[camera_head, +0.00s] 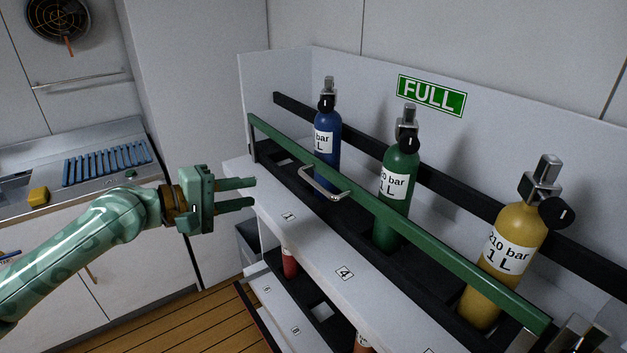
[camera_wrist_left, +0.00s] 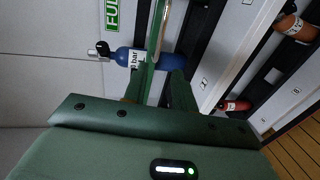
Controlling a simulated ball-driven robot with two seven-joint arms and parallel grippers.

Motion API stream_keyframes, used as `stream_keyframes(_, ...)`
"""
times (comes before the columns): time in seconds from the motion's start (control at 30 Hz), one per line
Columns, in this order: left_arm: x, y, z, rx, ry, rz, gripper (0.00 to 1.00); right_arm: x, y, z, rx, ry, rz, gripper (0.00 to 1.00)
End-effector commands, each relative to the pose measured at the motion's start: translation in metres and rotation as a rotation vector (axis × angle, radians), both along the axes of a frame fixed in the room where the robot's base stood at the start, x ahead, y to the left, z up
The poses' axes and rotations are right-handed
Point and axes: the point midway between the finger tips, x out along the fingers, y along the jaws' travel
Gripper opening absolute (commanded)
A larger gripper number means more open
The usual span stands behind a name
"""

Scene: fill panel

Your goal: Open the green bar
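The green bar (camera_head: 400,222) runs in front of a blue, a green and a yellow gas bottle on the rack. It lies across them and has a metal handle (camera_head: 326,184) near its far left part. The bar also shows in the left wrist view (camera_wrist_left: 155,42), crossing in front of the blue bottle (camera_wrist_left: 138,59). My left gripper (camera_head: 254,193) is open and empty, to the left of the handle and apart from it, with fingers pointing right toward the rack. My right gripper does not show in either view.
The green bottle (camera_head: 401,167) and yellow bottle (camera_head: 492,272) stand behind the bar. A black rail (camera_head: 452,187) runs behind them. A white numbered shelf edge (camera_head: 315,255) is below the bar. A counter with a yellow sponge (camera_head: 38,196) is at left.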

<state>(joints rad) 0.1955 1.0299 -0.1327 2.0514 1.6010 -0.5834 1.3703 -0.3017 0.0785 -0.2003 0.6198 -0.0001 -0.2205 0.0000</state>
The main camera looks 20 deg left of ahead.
Motion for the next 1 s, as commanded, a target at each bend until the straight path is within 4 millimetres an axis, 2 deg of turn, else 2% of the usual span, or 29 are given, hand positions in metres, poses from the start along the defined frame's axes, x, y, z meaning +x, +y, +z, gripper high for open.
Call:
stream_keyframes(0.17, 0.014, -0.010, -0.003, -0.013, 0.003, 0.002, 0.27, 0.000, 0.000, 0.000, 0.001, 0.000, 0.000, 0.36)
stream_keyframes(0.5, 0.079, -0.061, -0.022, -0.012, 0.004, 0.001, 0.27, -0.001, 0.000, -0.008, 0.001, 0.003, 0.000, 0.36)
stream_keyframes(0.7, 0.110, -0.086, -0.030, -0.008, 0.005, 0.002, 0.27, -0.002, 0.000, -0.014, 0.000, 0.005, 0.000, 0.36)
stream_keyframes(0.83, 0.121, -0.094, -0.033, -0.007, 0.005, 0.003, 0.27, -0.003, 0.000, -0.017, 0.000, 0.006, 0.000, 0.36)
stream_keyframes(1.0, 0.126, -0.098, -0.034, -0.005, 0.004, 0.002, 0.27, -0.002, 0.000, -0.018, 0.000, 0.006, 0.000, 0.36)
